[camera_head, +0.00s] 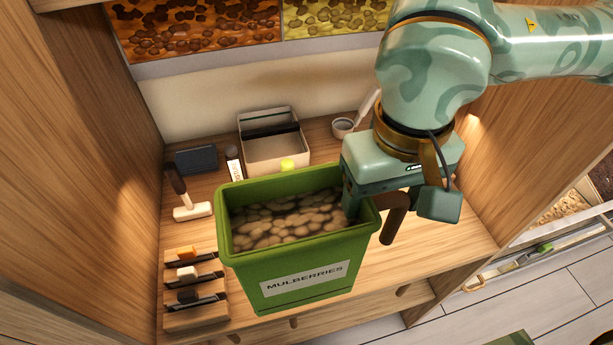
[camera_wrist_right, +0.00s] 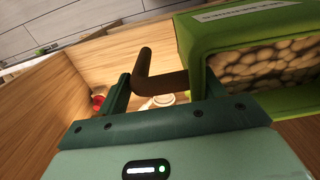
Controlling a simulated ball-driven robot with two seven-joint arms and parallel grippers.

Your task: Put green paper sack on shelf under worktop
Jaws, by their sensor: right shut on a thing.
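A green, open-topped, bin-like container (camera_head: 295,285) labelled "MULBERRIES" is full of brownish lumps. It also shows in the wrist view (camera_wrist_right: 190,42). It has a brown bent handle (camera_head: 394,222) on its right side. My right gripper (camera_wrist_right: 165,88) is shut on this handle, and the container is upright in front of the worktop (camera_head: 430,225), seemingly held above its front part. Any contact under the container is hidden. I see nothing else that is clearly a green paper sack. The space under the worktop is mostly hidden. My left gripper is not in view.
On the worktop stand an open beige box (camera_head: 275,153), a mallet (camera_head: 192,210), a dark block (camera_head: 196,160), a wooden rack (camera_head: 195,318) and a white-handled scoop (camera_head: 345,126). Wooden walls rise at both sides. Bare worktop shows at right. Small knobs (camera_head: 403,290) line the front.

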